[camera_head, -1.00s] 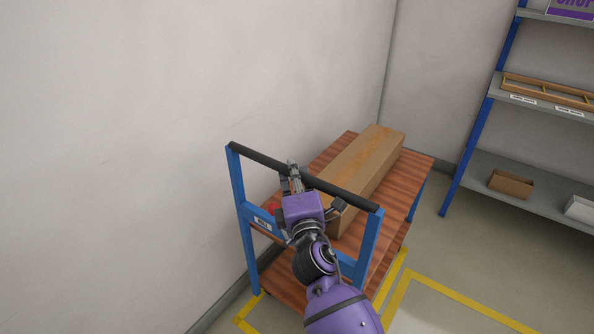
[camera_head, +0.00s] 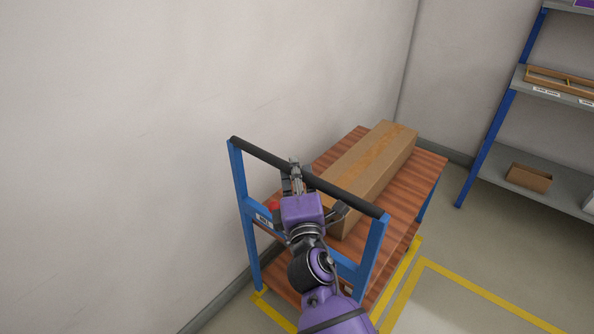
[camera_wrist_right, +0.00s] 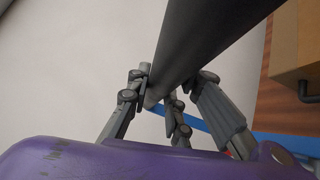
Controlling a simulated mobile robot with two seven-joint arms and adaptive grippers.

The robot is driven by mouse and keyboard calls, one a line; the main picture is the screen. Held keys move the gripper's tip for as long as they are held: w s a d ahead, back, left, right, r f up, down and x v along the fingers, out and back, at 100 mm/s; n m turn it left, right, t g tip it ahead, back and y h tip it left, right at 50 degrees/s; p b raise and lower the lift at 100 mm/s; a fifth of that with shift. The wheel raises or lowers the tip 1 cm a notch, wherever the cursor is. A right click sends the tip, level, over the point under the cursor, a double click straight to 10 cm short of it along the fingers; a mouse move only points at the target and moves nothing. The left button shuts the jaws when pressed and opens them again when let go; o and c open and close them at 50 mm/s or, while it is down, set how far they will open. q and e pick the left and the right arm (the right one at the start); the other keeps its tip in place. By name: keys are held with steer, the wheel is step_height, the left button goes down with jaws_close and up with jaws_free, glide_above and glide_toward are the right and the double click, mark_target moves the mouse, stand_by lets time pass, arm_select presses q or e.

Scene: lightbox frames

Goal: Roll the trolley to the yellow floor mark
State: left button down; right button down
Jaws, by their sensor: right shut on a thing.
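The trolley has a blue frame, wooden decks and a black push bar (camera_head: 345,196); its upper deck (camera_head: 428,172) bears a long cardboard box (camera_head: 372,165). My right gripper (camera_head: 296,178) is shut on the push bar, left of the bar's middle. In the right wrist view the fingers (camera_wrist_right: 165,105) sit around the dark bar (camera_wrist_right: 200,45). Yellow floor tape (camera_head: 272,312) shows at the trolley's near left foot, and a yellow line (camera_head: 410,262) runs along its right side. The floor under the trolley is mostly hidden. My left gripper is not in view.
A pale wall (camera_head: 130,150) stands close along the trolley's left side. A blue and grey shelf rack (camera_head: 500,115) stands at the right, with a small open carton (camera_head: 529,177) on its low shelf. Another yellow-taped outline (camera_head: 480,290) lies on open floor at right.

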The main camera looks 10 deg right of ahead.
steer(key=c, duration=1.7)
jaws_free()
steer(key=shift+c, duration=0.2)
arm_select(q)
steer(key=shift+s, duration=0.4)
arm_select(e)
steer(key=shift+o, duration=0.9)
steer(key=shift+s, duration=0.2)
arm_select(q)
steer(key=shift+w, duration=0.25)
arm_select(e)
steer(key=s+f, duration=0.1)
steer(key=s, duration=0.6)
steer(key=shift+a, duration=0.45)
